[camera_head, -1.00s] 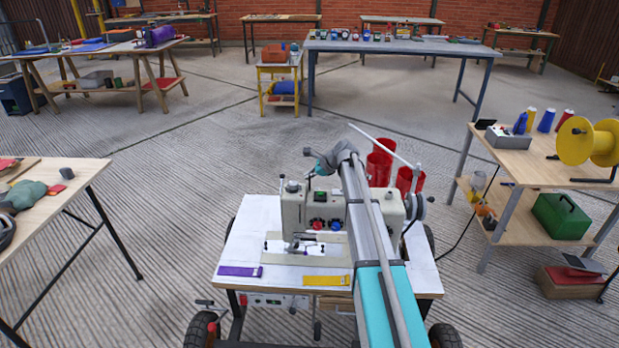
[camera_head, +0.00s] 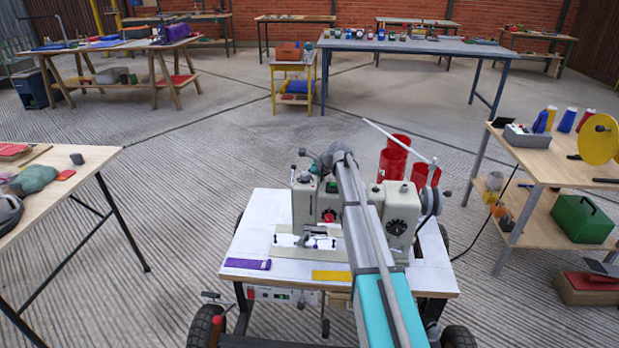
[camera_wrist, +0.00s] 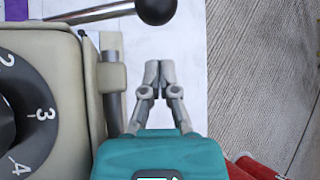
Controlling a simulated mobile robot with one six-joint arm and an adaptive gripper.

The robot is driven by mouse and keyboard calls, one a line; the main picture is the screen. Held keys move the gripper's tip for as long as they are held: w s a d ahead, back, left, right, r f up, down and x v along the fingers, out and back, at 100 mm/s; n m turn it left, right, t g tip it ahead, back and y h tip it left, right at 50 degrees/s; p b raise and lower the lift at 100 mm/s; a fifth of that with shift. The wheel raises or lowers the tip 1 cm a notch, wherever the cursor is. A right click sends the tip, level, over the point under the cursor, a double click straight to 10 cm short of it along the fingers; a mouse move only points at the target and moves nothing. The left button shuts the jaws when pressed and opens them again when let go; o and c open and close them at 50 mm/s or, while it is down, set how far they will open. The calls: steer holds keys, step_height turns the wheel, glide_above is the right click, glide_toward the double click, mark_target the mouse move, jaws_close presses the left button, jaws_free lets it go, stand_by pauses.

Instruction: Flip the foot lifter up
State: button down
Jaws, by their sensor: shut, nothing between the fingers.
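The cream sewing machine (camera_head: 398,208) stands on a white-topped table (camera_head: 262,210) in the head view. My arm crosses in front of it and hides part of its middle. In the wrist view a metal lever with a black ball knob (camera_wrist: 156,10) lies beyond the fingertips, apart from them. I cannot tell whether this lever is the foot lifter. My gripper (camera_wrist: 158,70) is shut and empty, just right of the machine's side and a short vertical grey bar (camera_wrist: 114,80). A black numbered dial (camera_wrist: 25,120) faces the camera at the left.
Red cylindrical containers (camera_head: 393,160) stand behind the machine. Purple (camera_head: 247,264) and yellow (camera_head: 331,276) strips lie along the table's front.

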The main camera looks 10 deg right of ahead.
steer(key=shift+s+a+r+p, duration=0.15)
steer(key=shift+a+r+p, duration=0.3)
steer(key=shift+r+p, duration=0.3)
steer(key=shift+s+a+r+p, duration=0.15)
steer(key=shift+a+r+p, duration=0.35)
steer(key=shift+r, duration=0.35)
steer(key=shift+d, duration=0.15)
steer(key=shift+d, duration=0.1)
